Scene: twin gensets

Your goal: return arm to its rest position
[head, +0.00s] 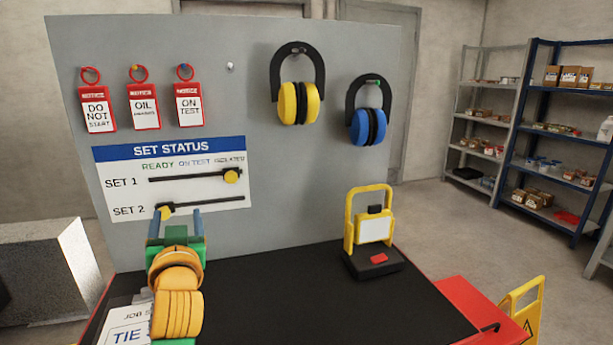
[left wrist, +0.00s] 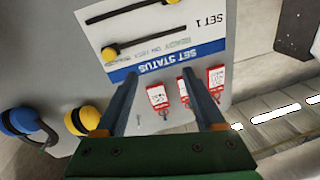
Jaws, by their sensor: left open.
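My left gripper (head: 176,214) is open, its two blue fingers pointing up in front of the grey panel (head: 270,190), just below the SET 2 row. Nothing shows between the fingers, which also appear apart in the left wrist view (left wrist: 158,78). The SET STATUS board (head: 120,185) hangs on the panel. Its SET 1 yellow knob (head: 231,176) is at the right end of its bar. The SET 2 yellow knob (head: 165,213) is near the left end, close above the fingertips; I cannot tell whether they touch. My right gripper is out of view.
Red tags (head: 146,110), yellow earmuffs (head: 299,103) and blue earmuffs (head: 368,126) hang on the panel. A yellow-framed lamp (head: 372,230) stands on the black worktop (head: 300,300). A paper sheet (head: 125,328) lies by my left arm. Shelves (head: 565,150) stand behind right.

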